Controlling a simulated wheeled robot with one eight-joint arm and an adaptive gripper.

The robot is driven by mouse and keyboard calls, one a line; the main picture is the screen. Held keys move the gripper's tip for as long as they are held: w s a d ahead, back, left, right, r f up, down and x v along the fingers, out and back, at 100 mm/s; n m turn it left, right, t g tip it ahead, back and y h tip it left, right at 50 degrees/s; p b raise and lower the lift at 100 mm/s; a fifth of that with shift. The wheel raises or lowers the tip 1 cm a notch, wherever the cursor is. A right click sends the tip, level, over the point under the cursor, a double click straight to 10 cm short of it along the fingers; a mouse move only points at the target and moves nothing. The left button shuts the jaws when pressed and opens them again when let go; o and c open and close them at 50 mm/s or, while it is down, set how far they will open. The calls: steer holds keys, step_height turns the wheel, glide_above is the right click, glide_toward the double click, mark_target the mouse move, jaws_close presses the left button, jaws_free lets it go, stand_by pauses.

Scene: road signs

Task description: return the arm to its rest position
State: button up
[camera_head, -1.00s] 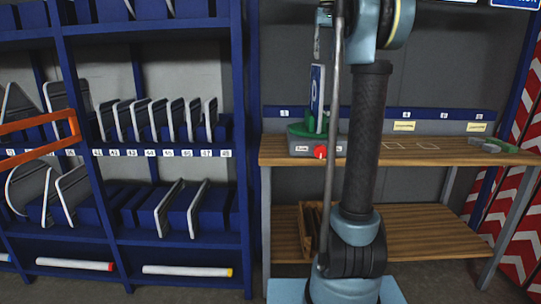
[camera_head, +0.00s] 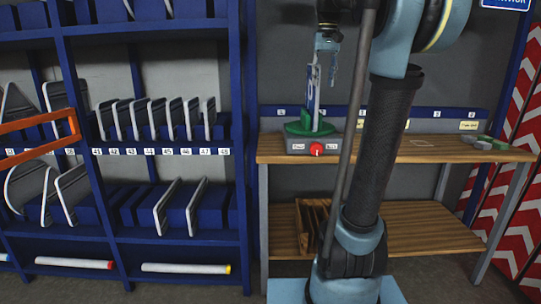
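My arm rises in front of the workbench and bends over at the top right. My gripper (camera_head: 326,72) hangs from it, pointing down, at the upper end of a narrow blue and white sign (camera_head: 312,98). The sign stands upright in a green holder (camera_head: 306,130) on a grey box with a red knob (camera_head: 317,149). One finger shows to the right of the sign's top. The gripper is small here, and I cannot tell whether it touches the sign or how wide its fingers are.
The wooden workbench (camera_head: 450,154) has free room right of my arm, with a grey-green object (camera_head: 488,142) at its right end. A wooden crate (camera_head: 312,225) sits on its lower shelf. A blue rack (camera_head: 240,120) of signs stands left. Red-white striped panels (camera_head: 515,200) stand right.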

steer(key=s+f, duration=0.7)
steer(key=f, duration=0.3)
steer(key=s+f, duration=0.7)
steer(key=f, duration=0.3)
steer(key=shift+s+f+t, duration=0.25)
steer(key=shift+s+t, duration=0.15)
steer(key=shift+t, duration=0.4)
steer(key=s+f, duration=0.4)
steer(key=f, duration=0.3)
steer(key=s+f, duration=0.4)
steer(key=f, duration=0.2)
steer(key=s+f, duration=0.4)
steer(key=f, duration=0.3)
steer(key=shift+d+f, duration=0.1)
steer(key=shift+f, duration=0.2)
steer(key=shift+c, duration=1.1)
steer(key=shift+d, duration=0.15)
